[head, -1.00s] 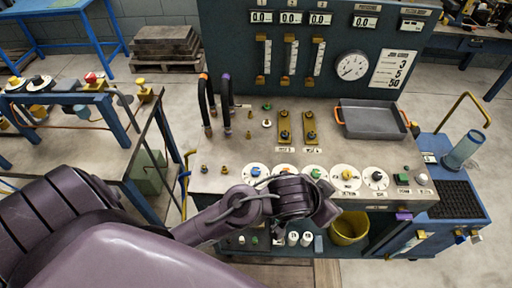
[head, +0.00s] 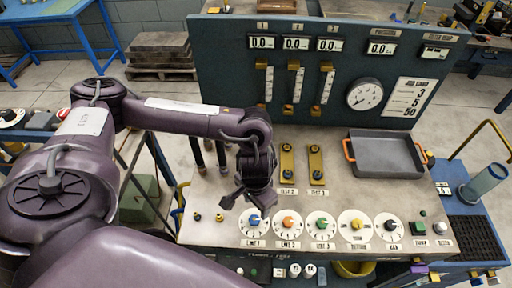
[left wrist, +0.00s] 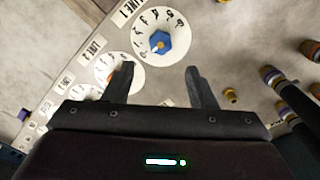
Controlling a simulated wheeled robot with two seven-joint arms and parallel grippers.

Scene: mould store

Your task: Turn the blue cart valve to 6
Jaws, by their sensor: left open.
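The blue valve knob (head: 255,219) sits on a round white numbered dial marked LINE 1, at the left end of a row of dials on the cart's front edge. In the left wrist view the blue knob (left wrist: 160,43) lies just beyond and between my fingertips. I cannot tell which number it points at. My left gripper (head: 250,201) is open and empty, just behind and above the dial; in the left wrist view its two fingers (left wrist: 158,76) are spread apart, not touching the knob. My right gripper is not in view.
To the right are dials with orange (head: 288,222), green (head: 321,223), yellow (head: 357,225) and dark (head: 391,227) knobs. Dark hoses stand left of my gripper. A grey tray (head: 386,172) and the gauge panel (head: 331,100) are behind.

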